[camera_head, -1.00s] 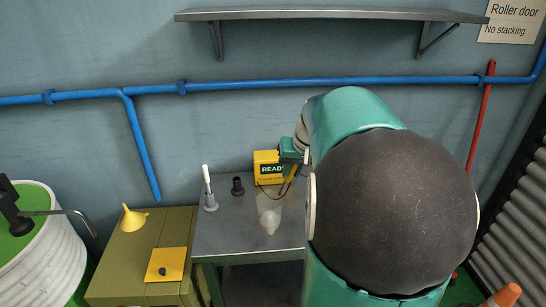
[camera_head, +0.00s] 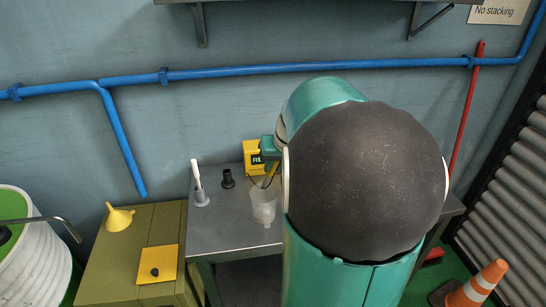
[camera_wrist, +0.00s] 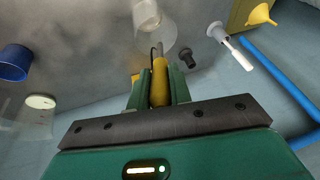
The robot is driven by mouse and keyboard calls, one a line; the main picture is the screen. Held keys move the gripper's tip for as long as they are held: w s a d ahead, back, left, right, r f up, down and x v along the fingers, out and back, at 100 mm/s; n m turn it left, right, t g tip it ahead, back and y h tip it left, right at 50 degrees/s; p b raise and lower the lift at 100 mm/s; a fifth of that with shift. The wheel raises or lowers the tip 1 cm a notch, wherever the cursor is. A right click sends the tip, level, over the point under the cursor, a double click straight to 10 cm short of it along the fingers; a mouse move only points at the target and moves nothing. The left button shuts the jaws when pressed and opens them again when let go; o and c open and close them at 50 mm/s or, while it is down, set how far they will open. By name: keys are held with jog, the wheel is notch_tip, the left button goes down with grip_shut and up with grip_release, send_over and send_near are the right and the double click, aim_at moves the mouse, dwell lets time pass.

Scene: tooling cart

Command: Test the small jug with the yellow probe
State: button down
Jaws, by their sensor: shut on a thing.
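My gripper (camera_wrist: 157,92) is shut on the yellow probe (camera_wrist: 159,80). The probe's thin grey tip points away from the jaws, towards a clear jug (camera_wrist: 147,14). The tip overlaps the jug's rim in the wrist view; I cannot tell whether it is inside or touching. In the head view the clear jug (camera_head: 264,206) stands on the grey cart top, just below the probe (camera_head: 271,171). My arm hides most of the gripper there. A yellow meter box (camera_head: 252,152) with a green display stands behind, partly covered by my gripper.
A white rod in a grey holder (camera_head: 201,198) and a black holder (camera_head: 227,179) stand left of the jug. The wrist view shows a blue cup (camera_wrist: 15,63) and another clear vessel (camera_wrist: 39,120). A yellow funnel (camera_head: 118,219) lies on the olive cabinet.

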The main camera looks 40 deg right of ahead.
notch_tip(320, 180, down, 11)
jog(key=shift+f, duration=0.2)
dwell(0.8)
dwell(2.3)
jog(key=shift+r, duration=7.2)
